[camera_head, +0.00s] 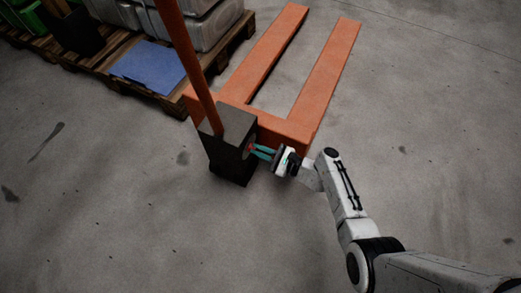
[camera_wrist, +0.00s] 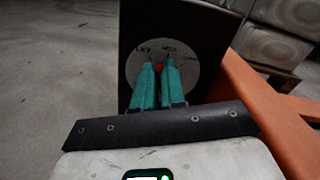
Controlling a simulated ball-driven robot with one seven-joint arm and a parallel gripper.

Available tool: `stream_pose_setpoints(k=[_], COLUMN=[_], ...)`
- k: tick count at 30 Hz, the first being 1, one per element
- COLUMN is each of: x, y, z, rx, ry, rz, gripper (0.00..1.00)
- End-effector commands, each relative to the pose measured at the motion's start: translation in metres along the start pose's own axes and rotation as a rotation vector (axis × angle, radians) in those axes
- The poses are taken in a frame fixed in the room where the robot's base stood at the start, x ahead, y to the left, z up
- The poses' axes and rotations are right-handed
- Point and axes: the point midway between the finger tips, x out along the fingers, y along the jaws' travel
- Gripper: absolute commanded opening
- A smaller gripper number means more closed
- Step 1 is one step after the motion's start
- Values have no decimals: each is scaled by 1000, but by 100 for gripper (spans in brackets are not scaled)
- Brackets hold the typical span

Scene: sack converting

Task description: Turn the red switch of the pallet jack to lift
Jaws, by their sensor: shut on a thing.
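The orange pallet jack (camera_head: 232,107) stands on the floor with its two forks pointing up and right in the head view. Its dark box (camera_head: 226,153) sits at the foot of the orange handle. A round grey plate (camera_wrist: 133,66) with small dark markings is on the box face in the wrist view. The red switch (camera_wrist: 159,67) shows as a small red bit at the plate's middle, mostly hidden between my teal fingers. My gripper (camera_wrist: 159,68) is shut on the switch, its fingertips in front of the plate. In the head view my gripper (camera_head: 251,149) reaches the box's right side.
A wooden pallet (camera_head: 146,95) at the upper left carries a blue sheet (camera_head: 148,66), grey sacks (camera_head: 205,25) and green items. The orange handle (camera_head: 186,50) rises from the box. The floor in front and at right is clear.

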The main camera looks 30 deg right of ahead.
Motion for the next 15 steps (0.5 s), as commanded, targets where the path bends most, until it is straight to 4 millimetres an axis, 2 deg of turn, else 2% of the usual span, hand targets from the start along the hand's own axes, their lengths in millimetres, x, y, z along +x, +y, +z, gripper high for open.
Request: stream_pose_setpoints(k=[7, 15], x=[0, -1], y=[6, 8], z=[-3, -3], rx=[-197, -341], ry=[0, 0], rz=[1, 1], gripper=[0, 0])
